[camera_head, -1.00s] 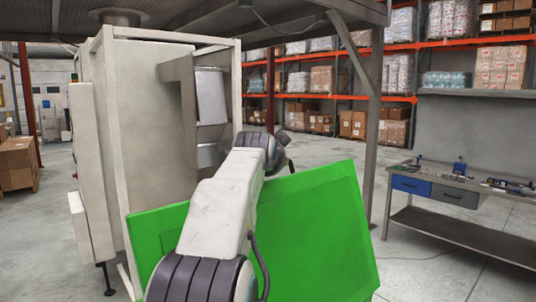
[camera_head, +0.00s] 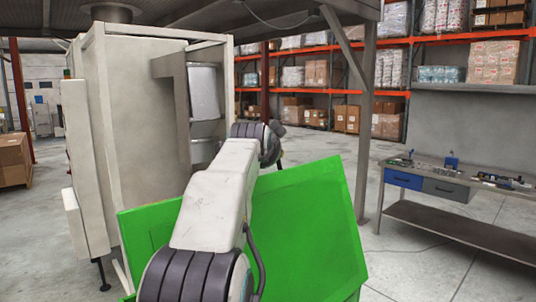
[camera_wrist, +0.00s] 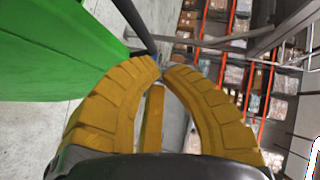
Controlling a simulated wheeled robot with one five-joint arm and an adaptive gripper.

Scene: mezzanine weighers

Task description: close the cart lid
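The bright green cart lid (camera_head: 305,225) stands raised and tilted in front of me, a broad flat panel filling the lower middle of the head view. A green part with a recessed panel (camera_head: 140,240) shows to the left of my arm. My arm reaches over the green panel and hides its middle; the cart's lower body is out of frame. In the wrist view, a green surface (camera_wrist: 60,50) lies at the upper left, apart from the fingers. My gripper (camera_wrist: 160,65) has two curved yellow fingers with their tips together and nothing visible between them.
A tall pale cabinet-like machine (camera_head: 140,120) stands close behind the green panel on the left. A grey post (camera_head: 364,150) rises behind its right side. A workbench (camera_head: 430,185) with blue and grey drawers stands at the right, with open floor before it. Loaded racks (camera_head: 420,40) stand behind.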

